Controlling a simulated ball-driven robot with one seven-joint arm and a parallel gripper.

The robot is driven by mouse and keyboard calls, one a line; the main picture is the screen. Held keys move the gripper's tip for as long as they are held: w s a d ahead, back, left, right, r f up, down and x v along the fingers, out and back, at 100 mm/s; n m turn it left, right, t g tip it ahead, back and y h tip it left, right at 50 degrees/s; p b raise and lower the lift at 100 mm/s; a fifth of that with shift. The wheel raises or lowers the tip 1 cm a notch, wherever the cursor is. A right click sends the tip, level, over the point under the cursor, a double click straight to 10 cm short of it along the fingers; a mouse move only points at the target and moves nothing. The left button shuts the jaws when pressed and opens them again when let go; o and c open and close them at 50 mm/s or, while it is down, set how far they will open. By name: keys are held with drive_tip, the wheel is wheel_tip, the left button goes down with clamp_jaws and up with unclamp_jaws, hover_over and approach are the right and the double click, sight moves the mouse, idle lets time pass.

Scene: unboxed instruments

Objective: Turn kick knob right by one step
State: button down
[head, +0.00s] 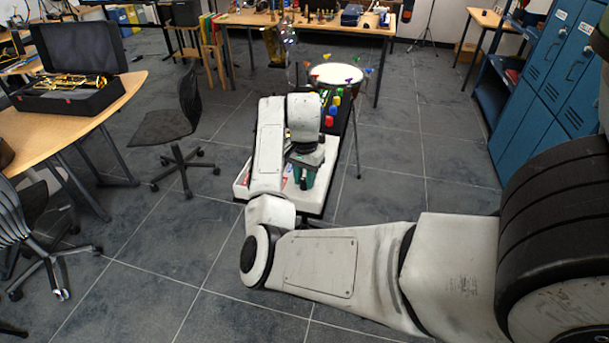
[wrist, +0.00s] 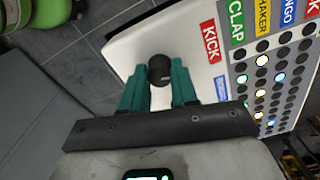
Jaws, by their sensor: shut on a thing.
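The kick knob is a small round black knob (wrist: 160,69) on a white panel (wrist: 135,45), beside a red KICK label (wrist: 210,41). My gripper's two teal fingers (wrist: 159,82) are on either side of the knob in the wrist view, shut on it. In the head view my gripper (head: 304,177) points down onto the white-topped device (head: 317,196) on a narrow stand, and hides the knob. The knob's pointer mark is too small to read.
Labelled columns of round buttons (wrist: 262,60), some lit, fill the panel's right side. Coloured shakers (head: 332,110) and a drum (head: 335,74) stand behind. A desk with a trumpet case (head: 70,95) and a chair (head: 175,125) are left, blue lockers (head: 545,80) right.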

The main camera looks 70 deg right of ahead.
sight(305, 179)
drive_tip(key=shift+m+p, duration=0.4)
drive_tip(key=shift+m, duration=1)
drive_tip(key=c, duration=0.9)
unclamp_jaws()
drive_tip(key=shift+o, duration=0.2)
wheel_tip(305, 179, up, 11)
drive_tip(key=shift+f, duration=0.15)
